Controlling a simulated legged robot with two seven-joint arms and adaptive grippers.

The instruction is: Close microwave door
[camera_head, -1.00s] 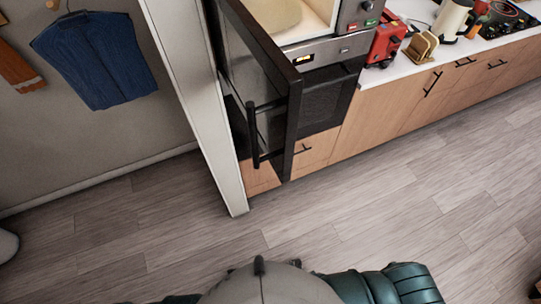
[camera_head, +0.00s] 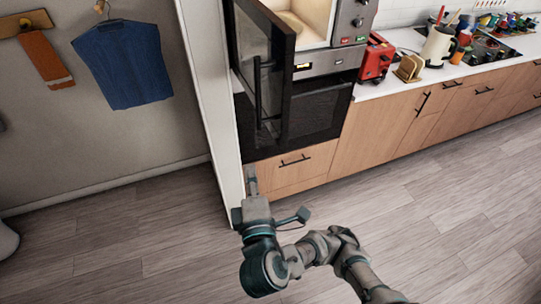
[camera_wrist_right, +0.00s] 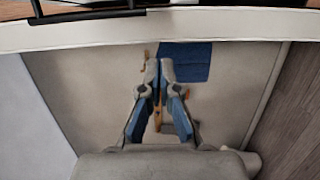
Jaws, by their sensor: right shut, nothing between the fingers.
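The microwave door (camera_head: 285,85) stands open at the left of its cabinet, a dark panel with a black frame and a vertical black handle (camera_head: 257,90). The microwave's lit cavity (camera_head: 312,15) is exposed to the right, with its control panel (camera_head: 352,20) beside it. My right gripper (camera_head: 251,172) is shut and empty, below the door and by the foot of the white partition. In the right wrist view its fingertips (camera_wrist_right: 160,66) are together, apart from the door. My left gripper is not in view.
The white partition (camera_head: 208,90) rises just left of the door. A black oven (camera_head: 315,112) and a wooden drawer (camera_head: 290,165) sit below the microwave. A red toaster (camera_head: 375,60) and other items stand on the counter at right. The floor (camera_head: 440,190) is clear.

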